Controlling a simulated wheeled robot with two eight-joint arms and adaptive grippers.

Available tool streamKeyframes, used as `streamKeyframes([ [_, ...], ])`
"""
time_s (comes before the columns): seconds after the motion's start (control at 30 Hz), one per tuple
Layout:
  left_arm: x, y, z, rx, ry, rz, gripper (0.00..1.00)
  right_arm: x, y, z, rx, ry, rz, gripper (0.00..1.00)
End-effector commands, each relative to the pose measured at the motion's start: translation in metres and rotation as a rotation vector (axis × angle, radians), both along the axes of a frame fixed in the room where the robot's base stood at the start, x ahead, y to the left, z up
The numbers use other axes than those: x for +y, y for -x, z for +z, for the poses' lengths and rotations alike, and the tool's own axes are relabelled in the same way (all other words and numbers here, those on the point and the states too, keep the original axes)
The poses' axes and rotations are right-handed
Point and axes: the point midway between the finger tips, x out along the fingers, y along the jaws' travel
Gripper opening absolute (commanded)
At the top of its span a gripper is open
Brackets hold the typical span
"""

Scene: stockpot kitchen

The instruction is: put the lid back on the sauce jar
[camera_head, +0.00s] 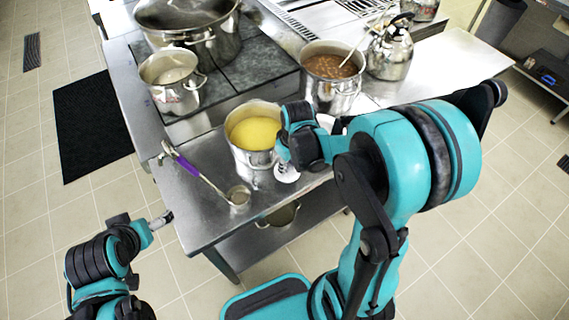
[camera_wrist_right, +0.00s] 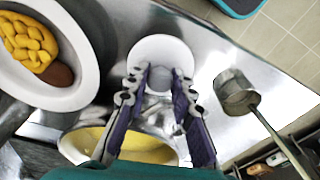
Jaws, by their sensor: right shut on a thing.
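The white round lid (camera_wrist_right: 160,50) with a grey knob lies between the fingers of my right gripper (camera_wrist_right: 160,78) in the right wrist view. The gripper is shut on the knob. In the head view the white lid (camera_head: 287,175) shows just below the right gripper (camera_head: 285,158), near the counter's front edge. I cannot make out the sauce jar; whether it is under the lid is hidden. My left gripper (camera_head: 161,219) is off the counter's left front corner, apart from everything, and its opening is unclear.
A pot of yellow soup (camera_head: 239,152) stands close beside the right gripper. A ladle (camera_head: 238,196) with a purple handle lies to the left on the counter. A white dish with yellow pieces (camera_wrist_right: 82,65) shows in the wrist view. A pot of brown stew (camera_head: 333,92) stands behind.

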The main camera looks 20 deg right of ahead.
Motion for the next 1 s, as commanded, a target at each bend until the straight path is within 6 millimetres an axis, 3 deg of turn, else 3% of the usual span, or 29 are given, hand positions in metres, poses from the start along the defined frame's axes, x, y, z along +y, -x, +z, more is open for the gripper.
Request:
streamKeyframes([
  [0.2,0.000,0.000,0.018,0.000,0.000,0.000,0.89,-0.004,0.048,0.032,-0.001,0.000,-0.003,0.00],
  [0.43,0.000,0.000,0.030,0.000,0.000,0.000,0.89,-0.007,0.083,0.052,-0.001,0.000,-0.002,0.00],
  [0.67,0.000,0.000,0.033,0.000,0.000,0.000,0.89,-0.008,0.096,0.058,-0.001,0.000,-0.001,0.00],
  [1.0,0.000,0.000,0.033,0.000,0.000,0.000,0.89,-0.008,0.096,0.058,-0.001,0.000,-0.001,0.00],
])
